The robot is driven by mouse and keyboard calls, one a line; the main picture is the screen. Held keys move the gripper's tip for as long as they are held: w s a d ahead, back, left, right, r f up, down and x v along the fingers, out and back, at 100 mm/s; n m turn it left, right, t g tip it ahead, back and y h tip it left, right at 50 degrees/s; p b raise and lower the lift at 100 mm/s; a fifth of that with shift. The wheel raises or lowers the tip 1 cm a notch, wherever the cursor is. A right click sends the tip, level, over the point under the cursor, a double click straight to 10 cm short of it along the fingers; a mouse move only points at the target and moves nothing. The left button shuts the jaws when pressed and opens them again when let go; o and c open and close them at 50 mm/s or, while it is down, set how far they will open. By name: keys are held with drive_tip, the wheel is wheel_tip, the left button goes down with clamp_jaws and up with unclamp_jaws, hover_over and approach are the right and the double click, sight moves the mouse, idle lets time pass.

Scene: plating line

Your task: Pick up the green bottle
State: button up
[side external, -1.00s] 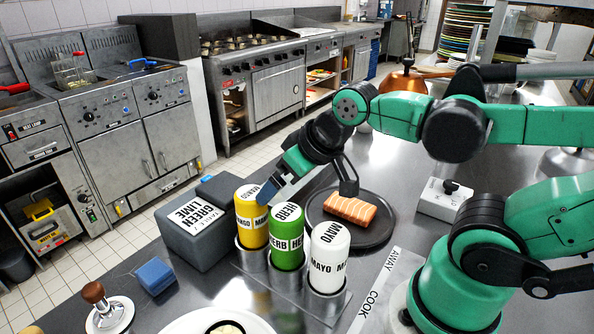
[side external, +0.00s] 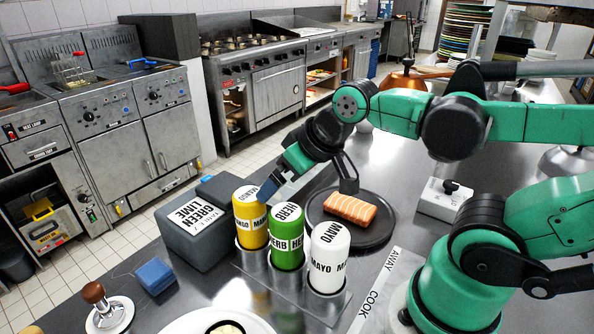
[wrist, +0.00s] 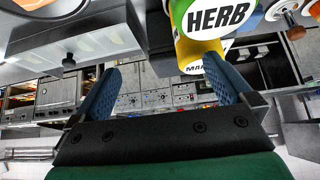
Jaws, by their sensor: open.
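The green bottle (side external: 287,246), labelled HERB, stands upright in the middle of a metal rack (side external: 250,262). A yellow MANGO bottle (side external: 250,228) stands to its left and a white MAYO bottle (side external: 328,262) to its right. My gripper (side external: 270,187) is open behind the yellow and green bottles, with blue fingers partly hidden. In the wrist view, my gripper (wrist: 162,78) has its fingers apart with nothing held. The green bottle (wrist: 214,16) shows at the top right there, cut off by the frame. The yellow bottle (wrist: 192,48) is partly hidden by it, close to the right finger.
A grey box (side external: 195,250) labelled GREEN LIME stands left of the rack. A dark round plate (side external: 370,236) with a salmon piece (side external: 350,208) lies behind the rack. A blue sponge (side external: 155,276), a tamper (side external: 108,312) and a white plate (side external: 190,322) are in front.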

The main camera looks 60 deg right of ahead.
sight(292, 214)
drive_tip(key=s+a+r, duration=0.1)
drive_tip(key=s+a+r+n+g, duration=0.1)
drive_tip(key=r, duration=0.1)
drive_tip(key=s+a+r+n+g+y, duration=0.1)
drive_tip(key=s+a+r, duration=0.1)
drive_tip(key=shift+g, duration=0.3)
drive_tip(key=f, duration=0.4)
drive_tip(key=shift+s+f, duration=0.2)
drive_tip(key=shift+f, duration=0.65)
drive_tip(key=shift+x, duration=2.7)
drive_tip(key=c, duration=0.9)
